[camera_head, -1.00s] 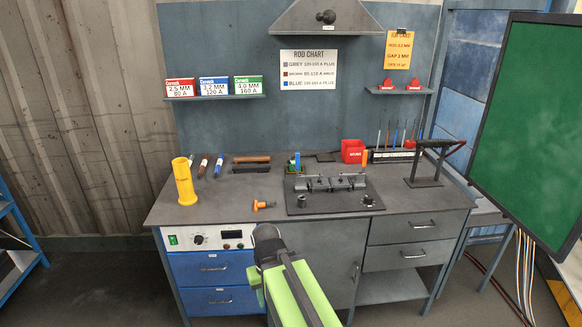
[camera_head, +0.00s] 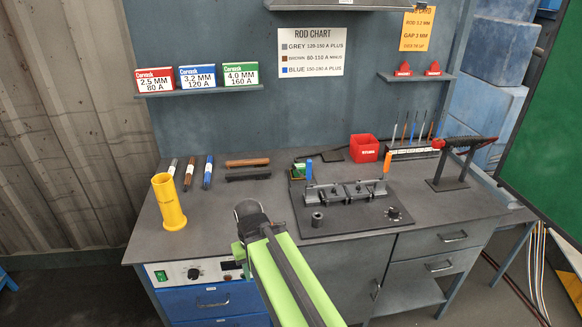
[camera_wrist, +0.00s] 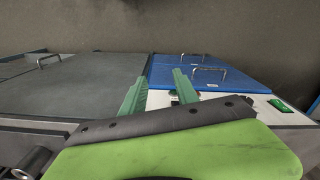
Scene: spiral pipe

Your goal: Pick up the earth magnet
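I cannot make out the earth magnet for certain. The small orange piece on the bench seen a second ago is not visible now; my arm covers about that spot. Two red pieces, a left one (camera_head: 403,69) and a right one (camera_head: 433,68), sit on the right wall shelf. My gripper (camera_head: 240,246) is at the bench's front edge in the head view, partly hidden by my arm. In the wrist view its two green fingers (camera_wrist: 158,78) stand apart with nothing seen held between them.
The bench (camera_head: 225,207) carries a yellow cylinder (camera_head: 168,203) at left and a dark fixture plate (camera_head: 350,220) with a short dark tube (camera_head: 317,219) right of my gripper. A red box (camera_head: 364,148) and a raised stand (camera_head: 449,184) are farther right. Blue drawers (camera_head: 212,302) are below.

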